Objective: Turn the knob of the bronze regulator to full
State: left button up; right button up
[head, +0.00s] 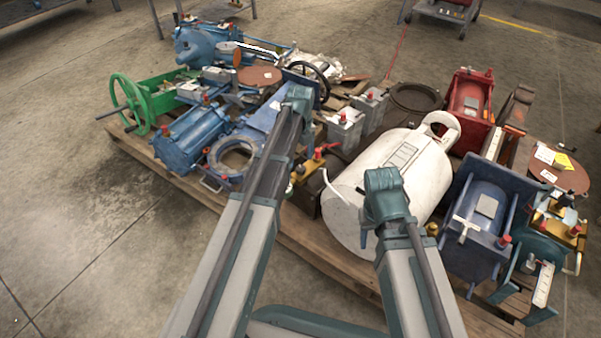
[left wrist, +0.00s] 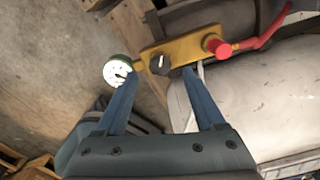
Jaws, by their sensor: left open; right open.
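The bronze regulator (left wrist: 192,48) is a brass-coloured block across the upper middle of the left wrist view. It carries a black knob (left wrist: 158,66), a round white-faced gauge (left wrist: 118,72) at its left and a red cap (left wrist: 216,47) at its right. My left gripper (left wrist: 160,74) is open, its blue fingers reaching toward the block on either side of the black knob. I cannot tell whether they touch it. In the head view a brass block (head: 306,168) shows beside my left arm, partly hidden.
A white cylinder (head: 400,165) lies right beside the brass block. A wooden pallet (head: 335,265) holds crowded equipment, including a blue motor (head: 190,138), a red unit (head: 466,98) and another brass fitting (head: 566,228) at far right. Bare concrete floor (head: 80,240) lies left.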

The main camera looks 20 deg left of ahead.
aim_at(301, 168)
pick_arm(q)
notch_tip(301, 168, down, 4)
jog(key=b, duration=0.3)
jog(key=shift+f, duration=0.15)
jog(key=shift+c, duration=0.3)
grip_shut()
